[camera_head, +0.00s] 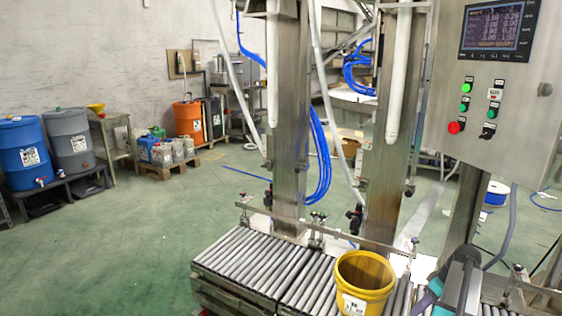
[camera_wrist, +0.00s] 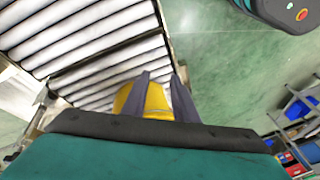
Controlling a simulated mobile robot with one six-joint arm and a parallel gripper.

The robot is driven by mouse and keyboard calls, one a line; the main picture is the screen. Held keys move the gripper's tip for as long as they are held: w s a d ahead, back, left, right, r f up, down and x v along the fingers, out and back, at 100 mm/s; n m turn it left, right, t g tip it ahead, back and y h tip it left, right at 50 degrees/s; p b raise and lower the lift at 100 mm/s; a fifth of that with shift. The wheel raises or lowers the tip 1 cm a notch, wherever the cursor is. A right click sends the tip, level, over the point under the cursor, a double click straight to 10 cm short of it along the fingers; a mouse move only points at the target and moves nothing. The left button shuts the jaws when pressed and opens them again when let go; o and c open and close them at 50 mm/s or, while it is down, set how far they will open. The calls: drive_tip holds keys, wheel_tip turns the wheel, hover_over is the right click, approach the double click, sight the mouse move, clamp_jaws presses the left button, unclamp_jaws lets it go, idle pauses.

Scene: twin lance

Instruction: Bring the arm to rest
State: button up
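My gripper (camera_head: 430,298) is at the lower right of the head view, just right of a yellow bucket (camera_head: 352,303) and over the roller conveyor. The bucket has a white label and stands upright on the rollers, open at the top. In the wrist view the two grey fingers of my gripper (camera_wrist: 163,82) stand apart with a gap between them. Something yellow (camera_wrist: 155,98), seemingly the bucket, shows between and left of the fingers. Whether they touch it cannot be told. Most of my arm is out of view.
The roller conveyor (camera_head: 240,263) has steel posts (camera_head: 290,120) and filling lances above it. A control cabinet (camera_head: 495,120) stands close at the right. Blue and grey drums (camera_head: 68,140) stand at the far left. Green floor at left is clear.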

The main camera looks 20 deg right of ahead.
drive_tip(key=w+a+f+g+p, duration=0.2)
drive_tip(key=a+f, duration=0.2)
drive_tip(key=a, duration=0.7)
drive_tip(key=w+a+f+m+g+p, duration=0.1)
drive_tip(key=w+a+f+p, duration=0.3)
drive_tip(key=a, duration=0.7)
drive_tip(key=w+a+f+g+p, duration=0.15)
drive_tip(key=a+f, duration=0.35)
drive_tip(key=a, duration=0.6)
drive_tip(key=s+a+f+g+h+p, duration=0.1)
drive_tip(key=s+a+f+g+p, duration=0.1)
drive_tip(key=s+a, duration=0.7)
drive_tip(key=s+a+f+g+h+p, duration=0.1)
drive_tip(key=s+a+p, duration=0.4)
drive_tip(key=s+a, duration=0.5)
drive_tip(key=a+f+h, duration=0.1)
drive_tip(key=a, duration=0.2)
drive_tip(key=shift+a+f+m+g, duration=0.15)
drive_tip(key=shift+f+m+g, duration=0.15)
drive_tip(key=shift+f+g, duration=0.05)
